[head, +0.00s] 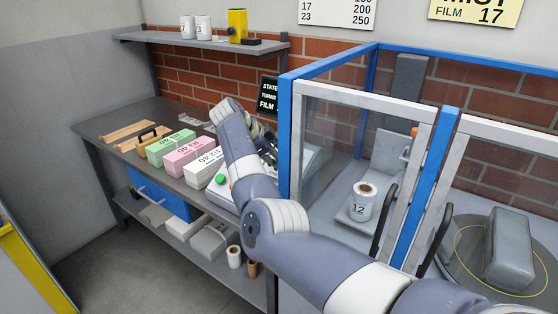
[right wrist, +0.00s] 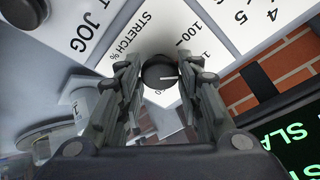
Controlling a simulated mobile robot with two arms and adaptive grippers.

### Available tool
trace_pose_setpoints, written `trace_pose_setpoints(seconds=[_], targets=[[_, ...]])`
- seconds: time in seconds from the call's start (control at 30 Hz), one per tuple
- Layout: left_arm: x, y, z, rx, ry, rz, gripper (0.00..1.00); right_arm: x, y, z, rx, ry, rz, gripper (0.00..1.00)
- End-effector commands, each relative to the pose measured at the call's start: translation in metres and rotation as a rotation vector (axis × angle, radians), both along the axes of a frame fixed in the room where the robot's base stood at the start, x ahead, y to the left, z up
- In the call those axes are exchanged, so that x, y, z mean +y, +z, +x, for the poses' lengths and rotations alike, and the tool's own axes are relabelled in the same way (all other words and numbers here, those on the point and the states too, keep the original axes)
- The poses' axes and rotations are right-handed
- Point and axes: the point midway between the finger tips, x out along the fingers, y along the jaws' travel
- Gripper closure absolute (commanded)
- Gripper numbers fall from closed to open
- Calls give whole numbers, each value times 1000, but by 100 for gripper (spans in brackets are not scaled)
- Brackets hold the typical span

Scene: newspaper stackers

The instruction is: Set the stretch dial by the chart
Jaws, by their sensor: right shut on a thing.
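The stretch dial (right wrist: 159,72), a black knob with a white pointer line, sits on a white panel lettered STRETCH %. Its pointer runs to the right in the right wrist view; 100 is printed above right, and other scale marks are partly hidden. My right gripper (right wrist: 160,68) is shut on the dial, one finger on each side. In the head view my arm mostly hides this gripper and the panel. The white chart (head: 337,12), cut off at the top, shows 17 by 200 and 23 by 250. A yellow card (head: 475,8) reads FILM 17. My left gripper is out of view.
A dark display (head: 269,94) with green text stands beside the panel. A blue-framed enclosure (head: 285,140) is close on the right, with a roll marked 12 (head: 362,203) inside. Green (head: 170,147), pink (head: 188,157) and white (head: 207,168) bundles line the bench.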

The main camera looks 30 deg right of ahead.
Motion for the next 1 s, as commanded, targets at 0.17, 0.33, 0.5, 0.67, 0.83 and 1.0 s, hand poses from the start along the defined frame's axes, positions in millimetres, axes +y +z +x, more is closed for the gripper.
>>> trace_pose_setpoints(seconds=[0.17,0.33,0.5,0.67,0.83,1.0], targets=[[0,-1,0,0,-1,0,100,-2,0,-1,-5,-14,1,91],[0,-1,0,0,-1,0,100,-2,0,-1,-5,-14,1,91],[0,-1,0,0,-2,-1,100,-2,0,-1,-5,-14,1,58],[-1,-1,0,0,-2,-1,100,-1,0,-1,-5,-13,1,46],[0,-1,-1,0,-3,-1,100,-1,0,0,-5,-12,2,46],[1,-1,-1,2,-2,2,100,5,6,0,-7,-10,2,46]])
